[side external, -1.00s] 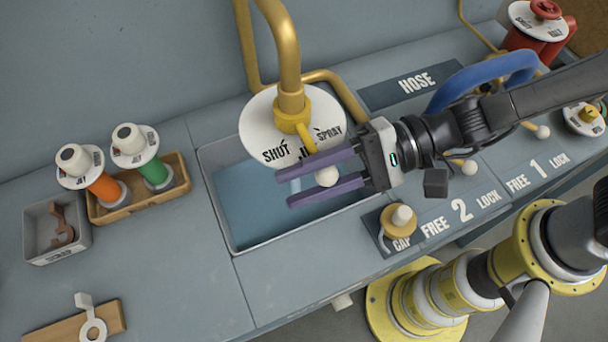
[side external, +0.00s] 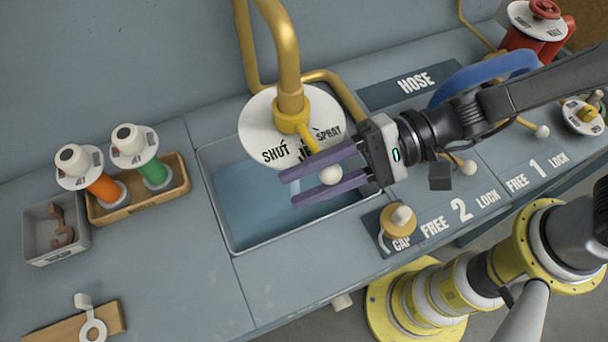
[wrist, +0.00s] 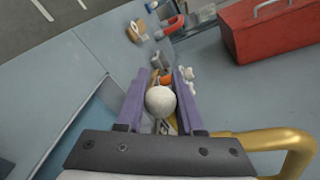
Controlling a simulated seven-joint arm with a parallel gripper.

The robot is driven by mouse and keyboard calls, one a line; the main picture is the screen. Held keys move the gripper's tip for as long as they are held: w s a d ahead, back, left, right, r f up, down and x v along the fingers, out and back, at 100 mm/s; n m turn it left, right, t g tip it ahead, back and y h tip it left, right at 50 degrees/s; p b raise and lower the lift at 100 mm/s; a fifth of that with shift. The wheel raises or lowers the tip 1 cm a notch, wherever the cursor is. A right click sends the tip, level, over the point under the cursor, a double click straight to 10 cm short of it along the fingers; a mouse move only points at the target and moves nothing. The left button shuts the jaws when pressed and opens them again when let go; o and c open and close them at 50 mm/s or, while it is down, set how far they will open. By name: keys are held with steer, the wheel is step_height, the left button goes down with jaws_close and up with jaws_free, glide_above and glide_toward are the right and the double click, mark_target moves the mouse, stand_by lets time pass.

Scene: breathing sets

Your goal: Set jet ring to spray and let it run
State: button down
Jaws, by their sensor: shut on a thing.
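The jet ring is a white disc (side external: 258,128) around the gold spout, lettered SHUT at left and SPRAY at right, with a partly covered label between. Its gold lever (side external: 309,138) ends in a white ball knob (side external: 331,175) and points between SHUT and SPRAY, over the middle label. My gripper (side external: 325,176) has its two purple fingers shut on the knob, one on each side. In the wrist view the knob (wrist: 160,101) sits between the fingers. No water shows from the spout; its mouth is hidden.
A sunken basin (side external: 235,205) lies below the ring. A yellow cap with a white knob (side external: 400,218) stands close to my gripper's right. A tray (side external: 160,195) with orange and green valves is at left.

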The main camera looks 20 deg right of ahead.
mark_target(336, 171)
steer(key=d+n+g, duration=0.4)
steer(key=g, duration=0.1)
steer(key=shift+g+h, duration=0.3)
steer(key=shift+w+d+n+g+h, duration=0.25)
steer(key=shift+d+n+g+h, duration=0.3)
steer(key=shift+d+n+g, duration=0.55)
steer(key=shift+w+d+n+g+h, duration=0.25)
steer(key=shift+d+n+g+h, duration=0.3)
steer(key=shift+n+g, duration=0.55)
steer(key=shift+g, duration=0.3)
steer(key=c, duration=0.5)
jaws_free()
steer(key=shift+c, duration=0.2)
steer(key=v, duration=1.4)
